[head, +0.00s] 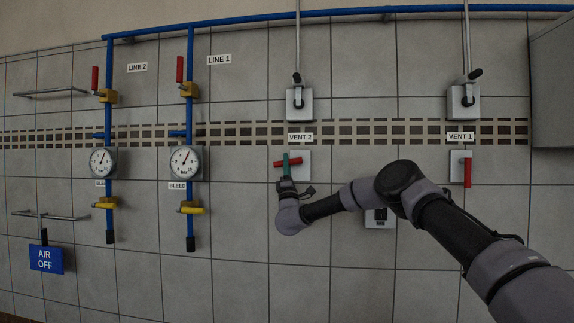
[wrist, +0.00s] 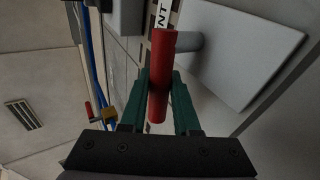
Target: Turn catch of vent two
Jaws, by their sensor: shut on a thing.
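The catch of vent two (head: 282,163) is a red bar on a light square plate (head: 301,170), below the VENT 2 label (head: 300,137). In the head view the bar lies nearly level. My gripper (head: 287,160) reaches up to it from below, with green fingers around the bar. In the wrist view the red catch (wrist: 161,75) passes between the two green fingers of my gripper (wrist: 160,90), which is shut on it. The catch's grey pivot (wrist: 190,42) joins it to the plate (wrist: 245,50).
The VENT 1 catch (head: 467,171) hangs vertically at right. A small plate with a dark fitting (head: 379,217) is partly behind my arm. Blue pipes with gauges (head: 186,161) and yellow valves (head: 191,209) are at left. A blue AIR OFF sign (head: 46,260) hangs lower left.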

